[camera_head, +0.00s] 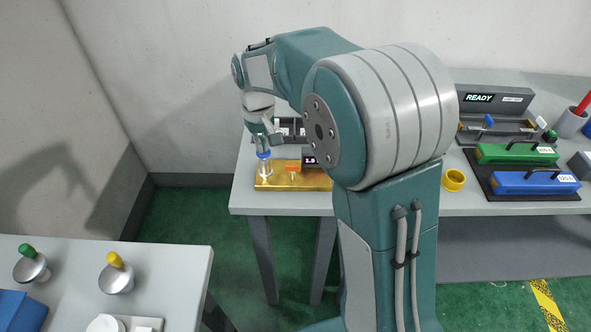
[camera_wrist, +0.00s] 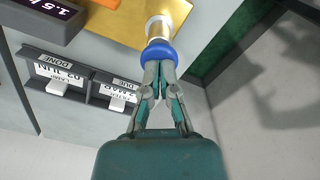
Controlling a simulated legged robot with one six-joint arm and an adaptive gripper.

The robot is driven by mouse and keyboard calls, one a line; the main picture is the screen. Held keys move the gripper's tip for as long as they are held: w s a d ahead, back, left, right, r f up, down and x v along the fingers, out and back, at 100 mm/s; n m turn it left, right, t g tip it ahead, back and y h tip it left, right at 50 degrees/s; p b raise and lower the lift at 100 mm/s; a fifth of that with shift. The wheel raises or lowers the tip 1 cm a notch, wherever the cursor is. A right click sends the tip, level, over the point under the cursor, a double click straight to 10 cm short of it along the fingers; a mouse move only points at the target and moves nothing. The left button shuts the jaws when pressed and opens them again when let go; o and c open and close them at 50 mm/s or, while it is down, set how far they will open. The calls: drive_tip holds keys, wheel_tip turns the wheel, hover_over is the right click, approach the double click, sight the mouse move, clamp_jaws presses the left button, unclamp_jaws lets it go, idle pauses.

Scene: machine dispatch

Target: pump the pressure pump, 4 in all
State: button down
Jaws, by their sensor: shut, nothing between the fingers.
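A blue knob (camera_head: 264,155) tops the cylinder. My gripper (camera_head: 266,146) is directly above the knob, pointing down. In the wrist view, my gripper (camera_wrist: 159,66) is shut, its fingertips at the blue knob (camera_wrist: 158,53), touching or very close to it. The gold base (camera_wrist: 125,18) lies beyond it. A dark display (camera_wrist: 48,18) reading "1.5" is beside the base. My arm hides the right part of the pump.
A dark rack (camera_wrist: 85,80) with labelled slots marked "DONE" stands close beside the pump. To the right are a yellow ring (camera_head: 453,180), green case (camera_head: 516,153), blue case (camera_head: 536,183) and "READY" unit (camera_head: 495,102).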

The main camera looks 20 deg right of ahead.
drive_tip(key=shift+f, duration=0.55)
drive_tip(key=shift+r, duration=2.75)
drive_tip(key=shift+r, duration=0.1)
wheel_tip(320, 180, up, 6)
drive_tip(key=shift+f, duration=0.1)
